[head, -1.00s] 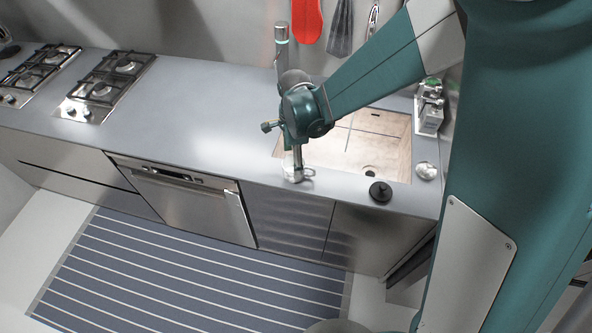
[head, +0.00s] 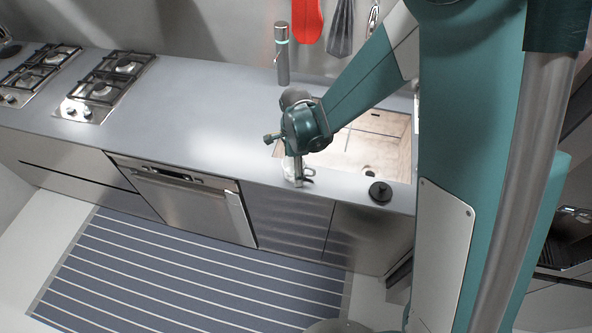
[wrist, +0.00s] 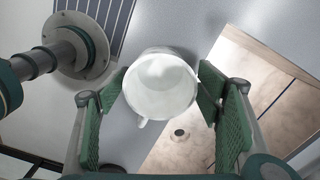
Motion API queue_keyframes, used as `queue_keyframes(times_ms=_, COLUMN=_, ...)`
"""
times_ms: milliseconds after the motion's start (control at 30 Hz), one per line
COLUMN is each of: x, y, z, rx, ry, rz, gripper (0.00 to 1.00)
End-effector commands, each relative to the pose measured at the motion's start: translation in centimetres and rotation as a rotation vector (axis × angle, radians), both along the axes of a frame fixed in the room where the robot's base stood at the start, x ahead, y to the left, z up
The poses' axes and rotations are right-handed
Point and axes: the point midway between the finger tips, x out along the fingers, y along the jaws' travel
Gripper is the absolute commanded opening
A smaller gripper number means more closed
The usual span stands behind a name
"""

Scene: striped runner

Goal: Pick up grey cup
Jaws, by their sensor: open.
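The grey cup (wrist: 162,84) looks pale grey-white in the wrist view, with its round rim facing the camera and its handle toward the bottom of the picture. My gripper (wrist: 163,95) is open, with one green finger pad on each side of the cup. The right pad is very close to the cup wall; whether it touches I cannot tell. In the head view my gripper (head: 298,178) points down at the counter's front edge beside the sink, and the cup (head: 287,167) is partly hidden behind it.
The sink (head: 345,155) lies just right of the gripper. A black round object (head: 380,192) sits on the counter (head: 180,110) in front of the sink. A grey cylinder (head: 282,55) stands behind. Two gas hobs (head: 105,85) are far left; the counter between is clear.

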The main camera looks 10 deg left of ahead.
Motion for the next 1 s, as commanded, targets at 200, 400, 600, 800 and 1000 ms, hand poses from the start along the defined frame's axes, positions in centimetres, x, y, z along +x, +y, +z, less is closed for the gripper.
queue_keyframes(times_ms=200, x=0.00, y=0.00, z=0.01, rx=0.000, ry=0.000, rz=0.000, gripper=0.65)
queue_keyframes(times_ms=400, x=0.00, y=0.00, z=0.02, rx=0.000, ry=0.000, rz=0.000, gripper=0.51)
queue_keyframes(times_ms=600, x=0.00, y=0.00, z=0.03, rx=0.000, ry=0.000, rz=0.000, gripper=0.30)
queue_keyframes(times_ms=800, x=0.00, y=0.00, z=0.04, rx=0.000, ry=0.000, rz=0.000, gripper=0.29)
queue_keyframes(times_ms=1000, x=0.00, y=0.00, z=0.40, rx=0.000, ry=0.000, rz=0.000, gripper=0.29)
